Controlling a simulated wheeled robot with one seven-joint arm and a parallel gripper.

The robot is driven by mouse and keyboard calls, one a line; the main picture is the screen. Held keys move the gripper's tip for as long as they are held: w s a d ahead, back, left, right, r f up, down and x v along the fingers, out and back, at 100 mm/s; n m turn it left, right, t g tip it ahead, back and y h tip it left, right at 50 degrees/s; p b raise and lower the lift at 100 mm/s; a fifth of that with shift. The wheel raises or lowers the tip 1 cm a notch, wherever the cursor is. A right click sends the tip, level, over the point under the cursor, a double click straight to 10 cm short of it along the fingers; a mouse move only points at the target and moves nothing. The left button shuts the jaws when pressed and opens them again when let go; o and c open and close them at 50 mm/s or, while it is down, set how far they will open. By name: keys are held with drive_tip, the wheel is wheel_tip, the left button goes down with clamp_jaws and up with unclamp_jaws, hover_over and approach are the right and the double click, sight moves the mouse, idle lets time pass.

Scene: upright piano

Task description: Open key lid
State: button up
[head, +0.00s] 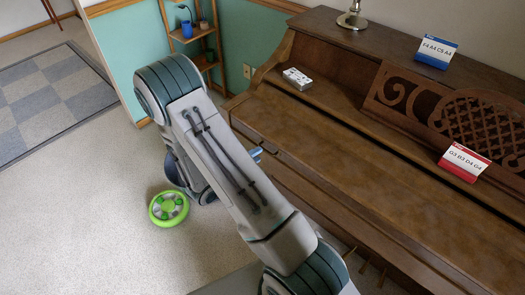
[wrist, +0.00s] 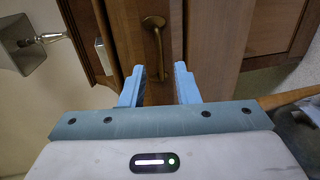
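The upright piano's key lid (head: 345,135) is a long brown wooden panel, closed over the keys in the head view. A brass handle (wrist: 153,38) on a brown wooden panel shows in the wrist view, just beyond my fingertips. My gripper (wrist: 160,71) has two light blue fingers, spread apart with nothing between them. The handle lies ahead of the gap, slightly left of its middle, and appears apart from the fingers. In the head view my arm hides most of my gripper; only a bit of blue (head: 256,153) shows beside the piano's left end.
A white card box (head: 297,78), a blue note card (head: 437,53) and a red note card (head: 464,163) rest on the piano. A lamp base (head: 352,20) stands on top. A green round toy (head: 168,208) lies on the carpet.

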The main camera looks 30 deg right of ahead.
sight(265, 150)
drive_tip(key=shift+x, duration=2.05)
clamp_jaws()
drive_tip(key=shift+r, duration=0.1)
